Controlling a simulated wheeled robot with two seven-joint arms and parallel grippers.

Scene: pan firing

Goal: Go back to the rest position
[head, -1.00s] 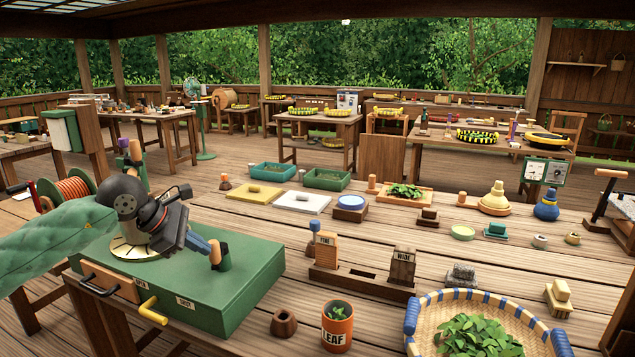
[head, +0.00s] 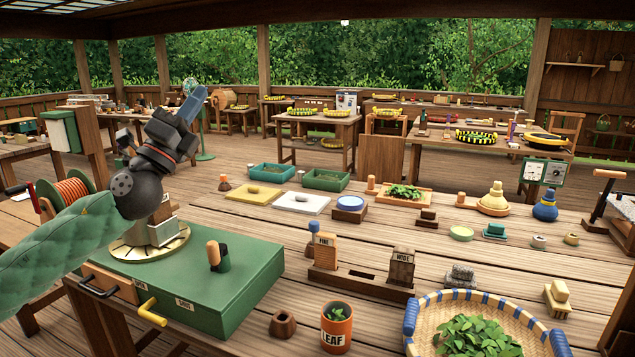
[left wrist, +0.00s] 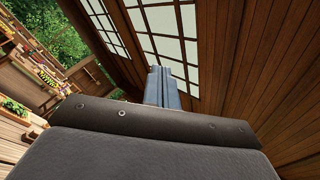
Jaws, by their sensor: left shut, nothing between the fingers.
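My left gripper (head: 192,103) is raised above the green box at the left of the table, its fingers pointing up and to the right. It is shut and empty. In the left wrist view its closed fingers (left wrist: 162,88) stand against the roof and window panels. Below it, the green box (head: 240,275) carries a round pale dial plate (head: 125,250) and a short dark peg with an orange top (head: 217,256). My arm hides part of the dial. My right gripper is not in view.
A yellow lever (head: 152,312) sticks out from the box front. An orange LEAF cup (head: 336,327), a wooden FINE and WIDE rack (head: 360,278) and a woven basket of leaves (head: 425,310) stand to the right. The air around my left gripper is clear.

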